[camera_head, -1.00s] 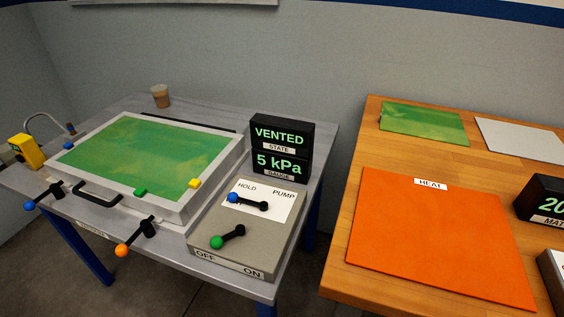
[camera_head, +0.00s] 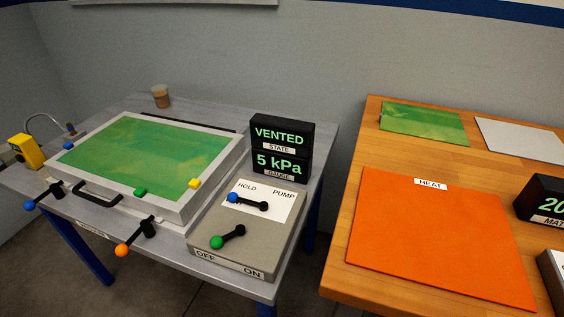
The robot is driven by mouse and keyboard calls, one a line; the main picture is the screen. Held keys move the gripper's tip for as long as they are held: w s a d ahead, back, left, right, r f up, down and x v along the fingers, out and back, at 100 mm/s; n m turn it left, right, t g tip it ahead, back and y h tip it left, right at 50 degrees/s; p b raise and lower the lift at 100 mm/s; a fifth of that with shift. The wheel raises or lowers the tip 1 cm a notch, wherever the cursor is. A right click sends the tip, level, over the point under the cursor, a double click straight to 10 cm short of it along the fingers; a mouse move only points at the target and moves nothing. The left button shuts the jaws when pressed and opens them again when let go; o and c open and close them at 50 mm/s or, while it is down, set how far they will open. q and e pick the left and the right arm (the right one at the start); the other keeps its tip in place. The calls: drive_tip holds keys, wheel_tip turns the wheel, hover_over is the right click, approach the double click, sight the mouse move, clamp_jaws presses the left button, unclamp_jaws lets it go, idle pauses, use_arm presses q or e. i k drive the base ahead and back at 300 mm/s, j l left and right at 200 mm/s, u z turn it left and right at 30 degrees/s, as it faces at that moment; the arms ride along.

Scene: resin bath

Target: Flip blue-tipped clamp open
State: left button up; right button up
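The blue-tipped clamp (camera_head: 43,196) is at the front left corner of the white-framed resin bath (camera_head: 203,190). Its black lever points down and to the left, ending in a blue ball. A second clamp with an orange ball tip (camera_head: 134,239) is on the front side, nearer the right corner, its lever also slanting down and left. A black handle (camera_head: 97,193) sits between the two clamps. The bath's green panel is framed in white. Neither of my grippers shows in the head view.
A control box (camera_head: 225,255) with a blue-knobbed and a green-knobbed lever stands right of the bath. Displays (camera_head: 281,148) behind it read VENTED and 5 kPa. A cup (camera_head: 160,96) stands behind the bath. A wooden table (camera_head: 345,285) with an orange mat (camera_head: 435,240) is at right, across a gap.

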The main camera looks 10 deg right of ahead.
sight(30, 206)
drive_tip(key=u, duration=1.25)
